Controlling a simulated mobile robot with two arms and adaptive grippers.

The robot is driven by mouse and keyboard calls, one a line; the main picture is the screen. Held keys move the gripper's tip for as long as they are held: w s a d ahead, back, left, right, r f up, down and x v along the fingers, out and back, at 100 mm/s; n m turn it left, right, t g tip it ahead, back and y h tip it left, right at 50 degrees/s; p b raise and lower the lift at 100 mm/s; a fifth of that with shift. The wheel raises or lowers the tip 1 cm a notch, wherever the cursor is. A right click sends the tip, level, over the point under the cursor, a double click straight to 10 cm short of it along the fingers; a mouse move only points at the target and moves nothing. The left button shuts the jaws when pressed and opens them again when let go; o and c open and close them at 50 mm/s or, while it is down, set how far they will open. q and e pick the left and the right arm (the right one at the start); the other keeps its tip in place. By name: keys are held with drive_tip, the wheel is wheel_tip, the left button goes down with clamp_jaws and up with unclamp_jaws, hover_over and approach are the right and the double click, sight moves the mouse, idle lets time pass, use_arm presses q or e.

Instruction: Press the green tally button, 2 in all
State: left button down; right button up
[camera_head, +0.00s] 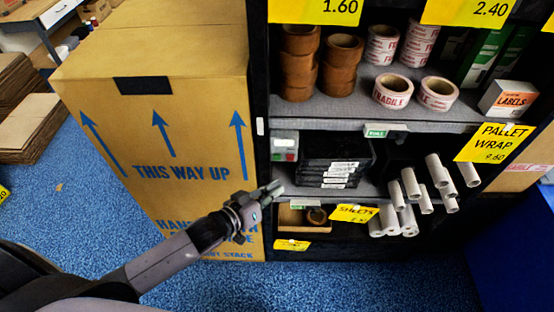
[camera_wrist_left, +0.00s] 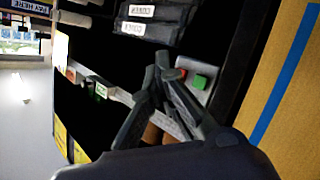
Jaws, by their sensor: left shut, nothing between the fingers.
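The tally box (camera_head: 285,143) is a small pale box on the middle shelf, at its left end. Its green button (camera_head: 291,156) faces front, with a red button (camera_head: 278,156) beside it. In the left wrist view the green button (camera_wrist_left: 200,82) shows just right of my fingertips, and the red button (camera_wrist_left: 182,75) is partly behind them. My left gripper (camera_head: 275,187) is shut and empty, in front of the shelf and below the tally box in the head view. It also shows shut in the left wrist view (camera_wrist_left: 166,70). Contact with the box cannot be seen. My right gripper is not in view.
A large carton (camera_head: 150,120) stands left of the shelf unit. Black packs (camera_head: 335,165) lie right of the tally box. A tray (camera_head: 290,218) with a brown tape roll is below. White wrap rolls (camera_head: 410,185) stick out at the right. Blue floor is clear in front.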

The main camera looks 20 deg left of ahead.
sight(277, 157)
use_arm(q)
drive_tip(key=w+a+b, duration=0.1)
drive_tip(key=w, duration=0.5)
drive_tip(key=shift+a, duration=0.35)
idle(1.1)
drive_tip(key=shift+w+a, duration=0.1)
drive_tip(key=shift+w, duration=0.25)
drive_tip(key=shift+w+a, duration=0.15)
drive_tip(key=shift+w, duration=0.3)
idle(0.6)
drive_tip(key=shift+s, duration=0.15)
drive_tip(key=shift+s+d+p, duration=0.25)
drive_tip(key=shift+s+p, duration=0.25)
drive_tip(key=shift+s, duration=0.25)
